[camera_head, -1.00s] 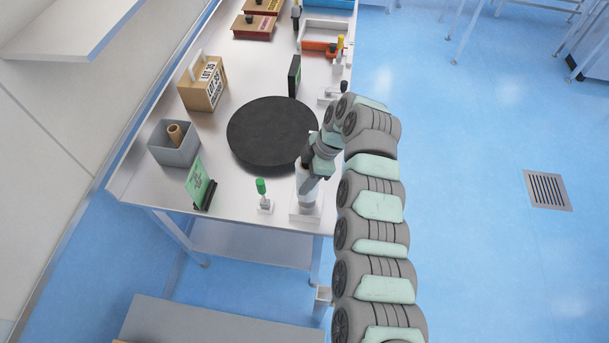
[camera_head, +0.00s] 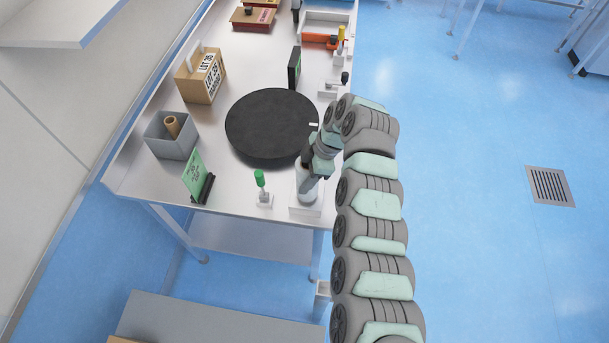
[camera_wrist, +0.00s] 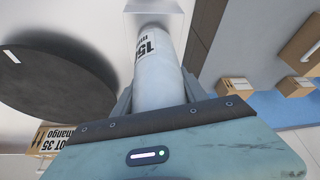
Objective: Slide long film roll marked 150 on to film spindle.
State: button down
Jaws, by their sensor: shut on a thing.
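The long white film roll (camera_head: 300,177) stands roughly upright at the near right corner of the table. In the wrist view the roll (camera_wrist: 158,85) shows black print reading 150. My gripper (camera_wrist: 158,95) is shut around it, with a finger on each side. The far end of the roll meets or sits just above a white square base (camera_head: 298,211), which also shows in the wrist view (camera_wrist: 137,22). No spindle post is visible; the roll hides whatever is at the base's middle, so I cannot tell whether the roll is around a post.
A large black round disc (camera_head: 265,124) lies left of my gripper. A small stand with a green knob (camera_head: 260,180), a green sign (camera_head: 194,176), a grey bin (camera_head: 171,138) with a brown tube, and a cardboard box (camera_head: 203,78) stand further left. The table's right edge is close.

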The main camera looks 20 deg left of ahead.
jog(key=c, duration=0.5)
grip_release()
jog(key=b+v, duration=0.1)
jog(key=v, duration=0.9)
jog(key=shift+w+d+r, duration=0.1)
jog(key=shift+d+r, duration=0.05)
jog(key=shift+r, duration=0.2)
